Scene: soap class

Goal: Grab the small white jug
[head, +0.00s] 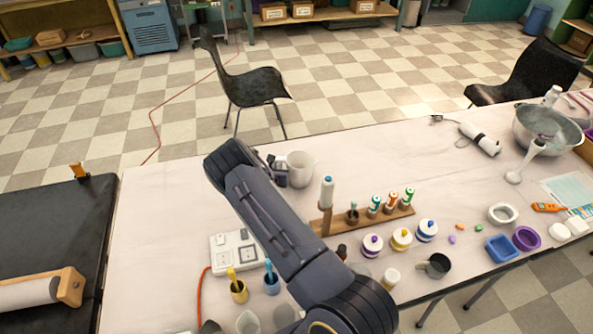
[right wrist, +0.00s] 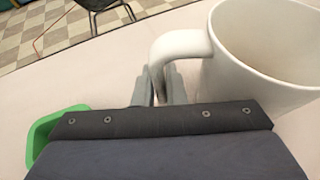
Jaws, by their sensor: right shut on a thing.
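The small white jug (head: 302,166) stands near the far edge of the table, just right of the end of my right arm in the head view. In the right wrist view the jug (right wrist: 265,50) is large at the upper right, with its handle toward the left. My right gripper (right wrist: 163,85) is shut on the jug's handle. The fingers are partly hidden behind the gripper body. In the head view my right gripper (head: 278,168) shows small beside the jug. My left gripper is not in view.
A wooden rack (head: 365,219) with colored bottles stands right of my arm. Small lidded jars (head: 401,239) and a dark cup (head: 436,266) lie nearer. A power strip (head: 235,252) is on the left. A green tray (right wrist: 45,135) shows in the wrist view. The table's far middle is clear.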

